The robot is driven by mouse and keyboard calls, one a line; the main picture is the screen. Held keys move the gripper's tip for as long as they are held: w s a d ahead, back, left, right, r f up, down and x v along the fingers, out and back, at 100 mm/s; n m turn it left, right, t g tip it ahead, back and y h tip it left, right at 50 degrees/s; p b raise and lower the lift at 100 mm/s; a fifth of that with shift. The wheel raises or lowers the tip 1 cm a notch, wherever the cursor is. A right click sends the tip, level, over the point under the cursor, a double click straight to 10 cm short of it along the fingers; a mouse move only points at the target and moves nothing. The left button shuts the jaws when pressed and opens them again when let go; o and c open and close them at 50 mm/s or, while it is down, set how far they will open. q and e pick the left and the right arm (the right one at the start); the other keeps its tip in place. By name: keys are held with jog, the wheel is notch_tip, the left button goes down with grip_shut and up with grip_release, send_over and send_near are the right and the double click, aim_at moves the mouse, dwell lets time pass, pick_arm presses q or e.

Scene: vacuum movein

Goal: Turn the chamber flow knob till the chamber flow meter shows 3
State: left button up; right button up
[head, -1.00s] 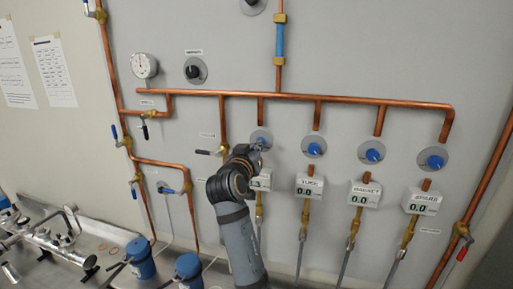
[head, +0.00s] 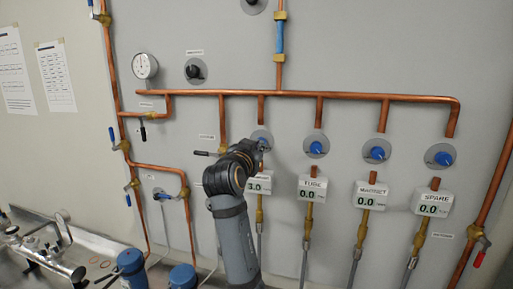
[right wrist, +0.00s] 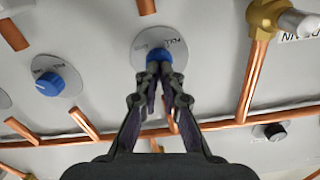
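The blue chamber flow knob (right wrist: 158,56) sits on a round grey plate on the wall. My right gripper (right wrist: 158,76) is shut on it in the right wrist view, with a finger on each side. In the head view the right gripper (head: 263,146) is at the leftmost knob of the row, and it hides most of that knob. The chamber flow meter (head: 259,187) is just below, partly covered by my right arm; its visible digits look like 3.0, though the first is small and partly blocked. My left gripper is not in view.
The tube meter (head: 311,188), magnet meter (head: 369,195) and spare meter (head: 432,203) all read 0.0, with blue knobs above them. Copper pipes (head: 340,97) run close above the knobs. A steel bench with blue pumps (head: 132,264) stands at lower left.

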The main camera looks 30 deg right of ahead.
jog(key=o, duration=0.7)
jog(key=shift+w+d+f, duration=0.15)
jog(key=shift+d, duration=0.05)
notch_tip(320, 180, up, 10)
jog(key=shift+w+d+f, duration=0.1)
jog(key=shift+d, duration=0.05)
